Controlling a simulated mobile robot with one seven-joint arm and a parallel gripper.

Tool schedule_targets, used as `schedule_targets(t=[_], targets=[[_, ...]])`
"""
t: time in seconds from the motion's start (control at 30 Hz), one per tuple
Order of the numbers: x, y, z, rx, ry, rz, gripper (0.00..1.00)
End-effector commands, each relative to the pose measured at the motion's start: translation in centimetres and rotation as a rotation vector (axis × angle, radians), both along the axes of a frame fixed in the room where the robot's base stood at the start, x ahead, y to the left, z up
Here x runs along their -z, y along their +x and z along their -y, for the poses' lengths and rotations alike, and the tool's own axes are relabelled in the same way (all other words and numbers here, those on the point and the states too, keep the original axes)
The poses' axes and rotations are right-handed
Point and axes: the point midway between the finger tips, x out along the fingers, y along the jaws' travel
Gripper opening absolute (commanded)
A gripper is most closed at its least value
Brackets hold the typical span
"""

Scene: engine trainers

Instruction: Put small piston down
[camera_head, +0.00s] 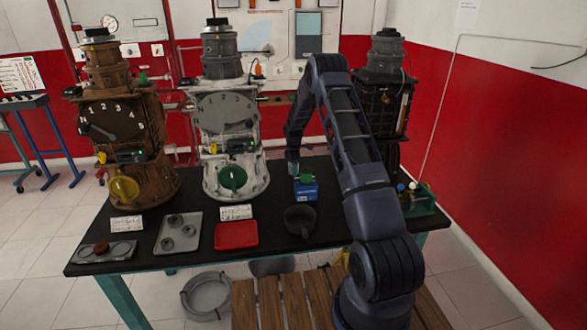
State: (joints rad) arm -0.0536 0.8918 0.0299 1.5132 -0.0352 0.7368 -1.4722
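My arm reaches over the black table (190,275) and bends down at the back. My gripper (293,168) points down beside a small blue box with a green top (305,190). It is small and partly hidden by my arm, so I cannot tell whether its fingers are open or hold anything. No piston can be made out for certain. Several small grey round parts (176,220) sit on a grey tray (160,244), and a brown round part (102,248) sits on a flat grey holder (85,254) at the front left.
An empty red tray (236,236) and a dark round bowl (299,220) stand at the front middle. Brown (120,120), white (226,115) and dark (384,95) engine trainers line the back. A green tray (421,206) with small items is at the right.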

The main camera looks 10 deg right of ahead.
Motion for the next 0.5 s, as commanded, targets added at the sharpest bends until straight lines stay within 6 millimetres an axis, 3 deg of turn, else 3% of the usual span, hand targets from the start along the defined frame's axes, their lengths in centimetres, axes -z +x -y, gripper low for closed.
schedule_targets(t=[0.27,0.5], targets=[[-0.5,0.0,0.0,0.0,0.0,0.001,0.72],[-4.2,0.1,0.0,0.0,0.001,0.003,0.72]])
